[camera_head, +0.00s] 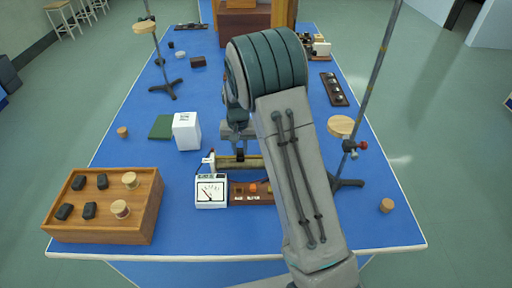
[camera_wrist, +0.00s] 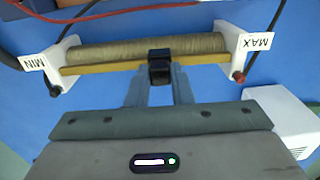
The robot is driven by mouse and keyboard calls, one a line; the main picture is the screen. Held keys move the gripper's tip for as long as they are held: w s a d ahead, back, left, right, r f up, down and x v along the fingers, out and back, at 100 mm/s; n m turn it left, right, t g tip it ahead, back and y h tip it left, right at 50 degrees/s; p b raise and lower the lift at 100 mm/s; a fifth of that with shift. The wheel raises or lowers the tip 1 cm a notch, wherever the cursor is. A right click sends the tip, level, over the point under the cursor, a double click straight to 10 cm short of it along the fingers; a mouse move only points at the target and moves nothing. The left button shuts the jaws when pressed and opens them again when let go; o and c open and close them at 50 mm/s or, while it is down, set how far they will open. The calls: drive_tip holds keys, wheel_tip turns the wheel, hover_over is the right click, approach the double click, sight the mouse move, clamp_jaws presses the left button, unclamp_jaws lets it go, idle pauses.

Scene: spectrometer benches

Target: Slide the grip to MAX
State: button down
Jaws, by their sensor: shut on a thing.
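The slide rheostat shows in the wrist view with its wound coil (camera_wrist: 145,48) running left to right above a brass rod (camera_wrist: 100,68). The MIN label (camera_wrist: 40,76) is on the left end and the MAX label (camera_wrist: 257,42) on the right end. The black sliding grip (camera_wrist: 159,68) sits on the rod a little right of its middle. My gripper (camera_wrist: 160,80) is shut on the grip from the near side. In the head view the rheostat (camera_head: 238,162) is partly hidden by my arm.
A white meter (camera_head: 211,192) and a brown block with an orange knob (camera_head: 240,194) stand in front of the rheostat. A wooden box (camera_head: 100,232) is at the left, a white box (camera_head: 186,132) behind. A stand (camera_head: 347,184) is at the right. A white box (camera_wrist: 280,122) shows lower right in the wrist view.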

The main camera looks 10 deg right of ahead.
drive_tip(key=a, duration=0.3)
drive_tip(key=w+a, duration=0.1)
drive_tip(key=a, duration=0.2)
drive_tip(key=shift+w+a, duration=0.15)
drive_tip(key=shift+a, duration=0.05)
drive_tip(key=shift+a+r, duration=0.1)
drive_tip(key=shift+a, duration=0.1)
drive_tip(key=c, duration=1.3)
unclamp_jaws()
drive_tip(key=shift+a, duration=0.25)
drive_tip(key=shift+d, duration=0.2)
wheel_tip(320, 180, up, 14)
drive_tip(key=shift+a+f+b, duration=0.1)
drive_tip(key=shift+b, duration=0.8)
